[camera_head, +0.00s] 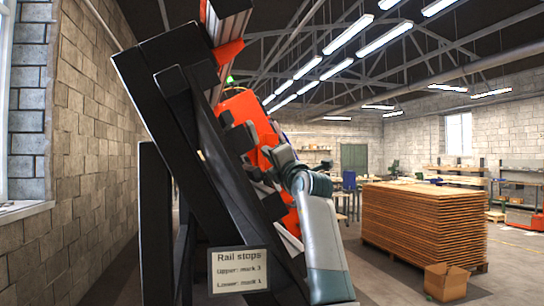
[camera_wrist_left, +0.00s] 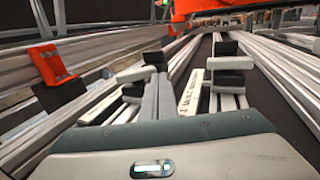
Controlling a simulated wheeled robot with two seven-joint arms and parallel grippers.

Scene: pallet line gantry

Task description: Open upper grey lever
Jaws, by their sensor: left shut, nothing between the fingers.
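My left gripper (camera_head: 262,170) is beside the tilted rail frame in the head view, its fingertips partly hidden there. In the left wrist view its two grey fingers (camera_wrist_left: 158,98) lie together, shut and empty, pointing along the rails. A light grey lever-like bar with a black block (camera_wrist_left: 136,73) is just left of the fingertips. A similar light grey bar (camera_wrist_left: 229,63) with black blocks is to their right. I cannot tell for certain which is the upper grey lever, or whether the fingers touch either. My right gripper is not in view.
The black gantry frame (camera_head: 160,85) leans across the left of the head view. A sign (camera_head: 240,270) reads "Rail stops, Upper: mark 3, Lower: mark 1". An orange block (camera_wrist_left: 50,64) sits on the left rail. A stack of boards (camera_head: 420,222) and a cardboard box (camera_head: 446,282) stand right.

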